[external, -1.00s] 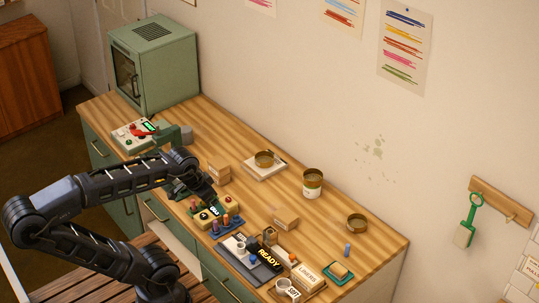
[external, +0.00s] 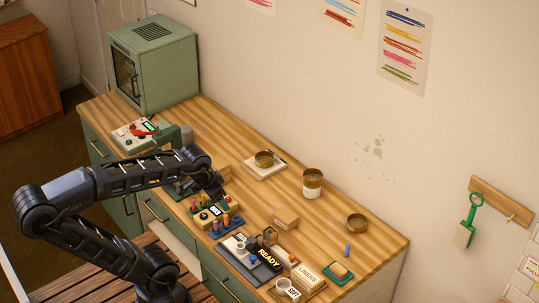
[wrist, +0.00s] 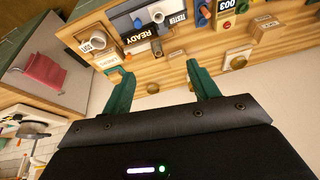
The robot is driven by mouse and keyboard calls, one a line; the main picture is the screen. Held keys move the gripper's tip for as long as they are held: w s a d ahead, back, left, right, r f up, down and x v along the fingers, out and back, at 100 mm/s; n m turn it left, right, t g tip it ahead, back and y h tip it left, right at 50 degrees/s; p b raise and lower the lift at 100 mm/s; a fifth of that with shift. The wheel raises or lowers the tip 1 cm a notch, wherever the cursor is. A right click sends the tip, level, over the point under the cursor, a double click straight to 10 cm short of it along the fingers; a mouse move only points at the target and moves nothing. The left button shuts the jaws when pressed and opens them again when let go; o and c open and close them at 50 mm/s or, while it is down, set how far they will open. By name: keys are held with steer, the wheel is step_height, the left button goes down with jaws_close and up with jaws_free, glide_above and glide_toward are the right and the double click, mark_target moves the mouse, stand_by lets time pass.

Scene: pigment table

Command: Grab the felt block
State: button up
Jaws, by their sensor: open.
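My gripper (wrist: 160,72) is open and empty in the wrist view, its two green fingers spread above the bench scene. In the external view its dark wrist (external: 212,185) is over the left-middle of the bench, and its fingertips are hard to make out. A small tan block (external: 340,270) sits on a green dish at the bench's right front; it may be the felt block, but I cannot be sure. It is well to the right of my gripper and apart from it. In the wrist view it cannot be made out clearly near the left finger.
Between them stand a pigment rack (external: 226,222), a READY sign (external: 268,258), a liners box (external: 308,277) and a white cup (external: 282,285). A green oven (external: 152,65) is at the far left.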

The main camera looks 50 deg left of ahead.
steer(key=w+d+f+m+g, duration=0.1)
steer(key=w+d+f+m, duration=0.15)
steer(key=w, duration=0.55)
steer(key=m+g+h, duration=0.3)
steer(key=m+h, duration=0.2)
steer(key=m, duration=0.9)
glide_toward(339, 268)
steer(key=f, duration=0.2)
steer(key=w+d+f, duration=0.1)
steer(key=shift+s+x, duration=0.25)
steer(key=shift+x, duration=1.15)
steer(key=shift+s+x, duration=0.2)
steer(key=shift+x, duration=1.15)
steer(key=shift+d, duration=0.1)
steer(key=shift+r, duration=0.1)
steer(key=shift+c, duration=0.2)
steer(key=c, duration=1)
